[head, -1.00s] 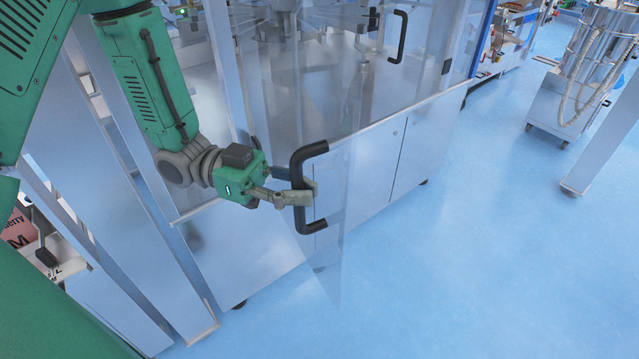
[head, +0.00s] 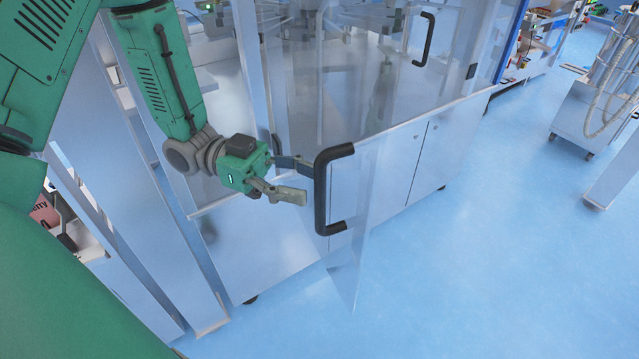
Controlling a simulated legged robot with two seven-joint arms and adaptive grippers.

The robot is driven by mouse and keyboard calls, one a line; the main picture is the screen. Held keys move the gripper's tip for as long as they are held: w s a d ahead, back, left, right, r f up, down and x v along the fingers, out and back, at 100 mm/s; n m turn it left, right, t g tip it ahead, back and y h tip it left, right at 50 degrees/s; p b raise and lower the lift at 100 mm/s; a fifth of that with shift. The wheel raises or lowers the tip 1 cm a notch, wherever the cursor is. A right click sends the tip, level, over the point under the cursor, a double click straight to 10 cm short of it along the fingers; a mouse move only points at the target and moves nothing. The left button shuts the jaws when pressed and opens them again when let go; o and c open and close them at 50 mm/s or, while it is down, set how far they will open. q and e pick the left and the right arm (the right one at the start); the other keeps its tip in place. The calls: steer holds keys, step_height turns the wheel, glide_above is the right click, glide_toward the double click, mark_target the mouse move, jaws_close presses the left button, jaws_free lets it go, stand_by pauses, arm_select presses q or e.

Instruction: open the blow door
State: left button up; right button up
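The blow door (head: 355,225) is a clear panel with a black bar handle (head: 321,195). It stands ajar, its handle edge swung out from the machine over the blue floor. My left gripper (head: 305,180) is open just left of the handle, its fingers spread apart. The near finger ends short of the bar. The far finger's tip reaches the bar's left side in the picture; I cannot tell whether it touches or passes behind. My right gripper is not in view.
A second clear door with a black handle (head: 426,40) is at the back of the machine. Steel cabinet doors (head: 405,165) line the base below. A metal post (head: 615,165) and a wheeled steel unit (head: 590,115) stand at the right. The blue floor in front is clear.

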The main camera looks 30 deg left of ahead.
arm_select(q)
steer(key=s+a, duration=0.1)
steer(key=a, duration=0.8)
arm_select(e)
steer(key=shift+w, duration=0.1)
arm_select(q)
steer(key=shift+f, duration=0.1)
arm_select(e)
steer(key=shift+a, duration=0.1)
